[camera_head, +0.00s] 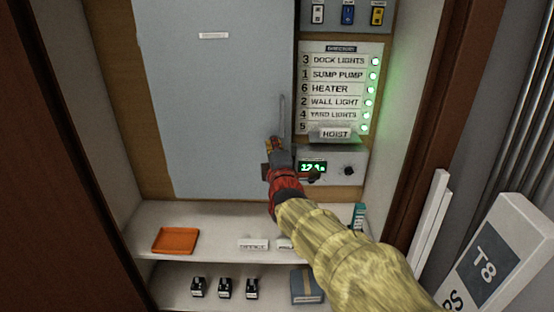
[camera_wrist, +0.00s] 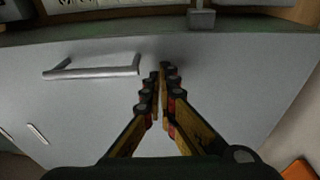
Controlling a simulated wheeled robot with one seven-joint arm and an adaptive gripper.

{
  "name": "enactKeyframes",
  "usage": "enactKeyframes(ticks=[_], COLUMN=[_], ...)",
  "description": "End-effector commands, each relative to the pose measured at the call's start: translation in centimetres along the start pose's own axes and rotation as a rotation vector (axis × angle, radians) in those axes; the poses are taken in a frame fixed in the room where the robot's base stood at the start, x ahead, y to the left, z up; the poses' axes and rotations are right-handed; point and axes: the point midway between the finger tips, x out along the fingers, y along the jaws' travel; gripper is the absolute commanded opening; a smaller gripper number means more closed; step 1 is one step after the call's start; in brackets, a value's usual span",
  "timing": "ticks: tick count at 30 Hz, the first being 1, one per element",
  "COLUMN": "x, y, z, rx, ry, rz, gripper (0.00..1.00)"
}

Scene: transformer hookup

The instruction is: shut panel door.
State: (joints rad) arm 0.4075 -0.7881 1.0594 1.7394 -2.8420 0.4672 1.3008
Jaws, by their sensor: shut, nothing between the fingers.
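The panel door (camera_head: 215,100) is a large flat grey sheet with a small white label, left of the directory in the head view. It lies over the wooden backboard and looks shut or nearly so; I cannot tell whether it is fully flush. Its bar handle (camera_head: 282,115) is near its right edge, and shows in the wrist view (camera_wrist: 92,69) left of my fingers. My gripper (camera_head: 273,143) is shut and empty, just below the handle. In the wrist view its fingertips (camera_wrist: 160,72) point at the door face (camera_wrist: 225,90); contact is unclear.
A directory (camera_head: 338,88) with lit green lamps and a small display unit (camera_head: 325,167) are right of the door. A shelf below holds an orange tray (camera_head: 175,240). Several small black blocks and a grey box (camera_head: 307,286) sit lower. Cabinet walls flank both sides.

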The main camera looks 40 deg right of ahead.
Motion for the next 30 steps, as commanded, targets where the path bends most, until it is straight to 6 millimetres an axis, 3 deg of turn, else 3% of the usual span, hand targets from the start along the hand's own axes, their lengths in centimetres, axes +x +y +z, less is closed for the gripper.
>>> enactKeyframes(ticks=[15,21,30], x=[-9.0,-10.5,-10.7], y=[-0.3,-0.5,-0.6], z=[-0.1,-0.1,-0.1], rx=[0.001,0.0,0.0], ry=[0.003,0.003,0.002], rz=[-0.007,-0.01,-0.011], gripper=[0.0,0.0,0.0])
